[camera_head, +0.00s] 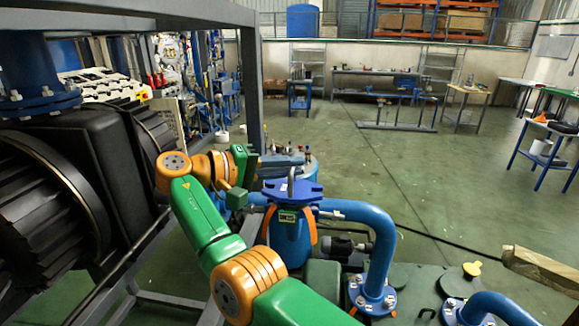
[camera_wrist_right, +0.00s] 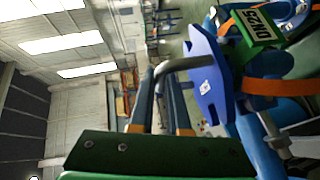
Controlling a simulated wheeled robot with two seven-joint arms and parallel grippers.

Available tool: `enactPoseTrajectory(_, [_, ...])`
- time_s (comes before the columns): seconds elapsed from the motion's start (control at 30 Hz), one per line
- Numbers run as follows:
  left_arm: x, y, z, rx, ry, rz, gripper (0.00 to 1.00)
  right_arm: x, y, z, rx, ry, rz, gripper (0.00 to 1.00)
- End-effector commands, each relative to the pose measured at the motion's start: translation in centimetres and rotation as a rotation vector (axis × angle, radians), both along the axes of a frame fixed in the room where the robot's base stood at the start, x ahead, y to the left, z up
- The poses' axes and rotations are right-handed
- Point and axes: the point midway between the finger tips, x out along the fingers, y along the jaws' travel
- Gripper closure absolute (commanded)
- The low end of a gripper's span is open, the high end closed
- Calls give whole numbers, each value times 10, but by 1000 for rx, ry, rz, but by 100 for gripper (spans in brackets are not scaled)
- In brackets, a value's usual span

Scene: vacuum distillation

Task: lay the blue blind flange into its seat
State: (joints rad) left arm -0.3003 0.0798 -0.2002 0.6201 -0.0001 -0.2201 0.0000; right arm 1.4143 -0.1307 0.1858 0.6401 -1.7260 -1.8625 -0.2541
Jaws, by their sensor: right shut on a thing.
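The blue blind flange (camera_head: 305,188), a lobed disc with an upright grey bent handle (camera_head: 291,181), is over the top of a blue vessel (camera_head: 289,245) with a green label. My right gripper (camera_head: 288,160) reaches in from the left above the flange, shut on the handle. In the right wrist view the fingers (camera_wrist_right: 162,82) close around the grey handle (camera_wrist_right: 185,64), and the flange (camera_wrist_right: 208,85) shows beside the vessel's green DN25 label (camera_wrist_right: 250,25). The seat is hidden beneath the flange. I cannot tell whether the flange touches it. My left gripper is not in view.
A thick blue pipe (camera_head: 378,240) curves down right of the vessel, with a dark motor (camera_head: 342,248) between. A grey steel frame (camera_head: 250,90) and black machine (camera_head: 75,180) stand left. An orange strap (camera_head: 312,226) hangs at the vessel's side. Open green floor lies beyond.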

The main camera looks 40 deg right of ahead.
Motion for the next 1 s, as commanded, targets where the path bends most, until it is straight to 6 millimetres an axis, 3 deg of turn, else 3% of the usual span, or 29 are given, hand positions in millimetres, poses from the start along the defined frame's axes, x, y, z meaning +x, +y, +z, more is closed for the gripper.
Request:
enactPoseTrajectory(0.7, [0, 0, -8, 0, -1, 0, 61, 0, 0, -14, -3, -2, 0, 100])
enactPoseTrajectory(0.73, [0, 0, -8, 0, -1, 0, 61, 0, 0, -14, -3, -2, 0, 83])
enactPoseTrajectory(0.83, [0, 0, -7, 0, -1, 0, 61, 0, 0, -14, -2, -2, 0, 56])
enactPoseTrajectory(0.87, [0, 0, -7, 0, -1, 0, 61, 0, 0, -14, -1, -1, 1, 51])
enactPoseTrajectory(1.0, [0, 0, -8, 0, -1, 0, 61, 0, 0, -14, -1, -1, 1, 51])
